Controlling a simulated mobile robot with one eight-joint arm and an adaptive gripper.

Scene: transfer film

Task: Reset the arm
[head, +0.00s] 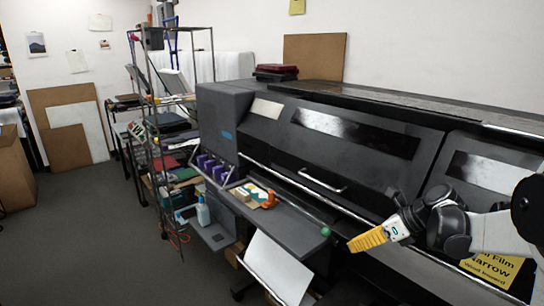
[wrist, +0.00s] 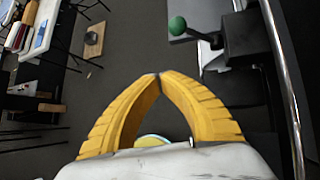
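My gripper (head: 352,246) is at the right in the head view, in front of the large dark printer (head: 290,150). My arm reaches in from the right edge, and the yellow fingers point left and slightly down. In the wrist view the fingertips of my gripper (wrist: 158,75) meet, with nothing visible between the tips. A small rounded yellow and pale-blue shape (wrist: 152,140) shows low between the finger bases; I cannot tell what it is.
A grey shelf (head: 285,208) with a green knob (head: 326,231) juts from the printer, left of my gripper. A wire rack (head: 155,130) stands farther left. A yellow film sign (head: 495,268) is below my arm. Grey floor (head: 85,215) is open at the left.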

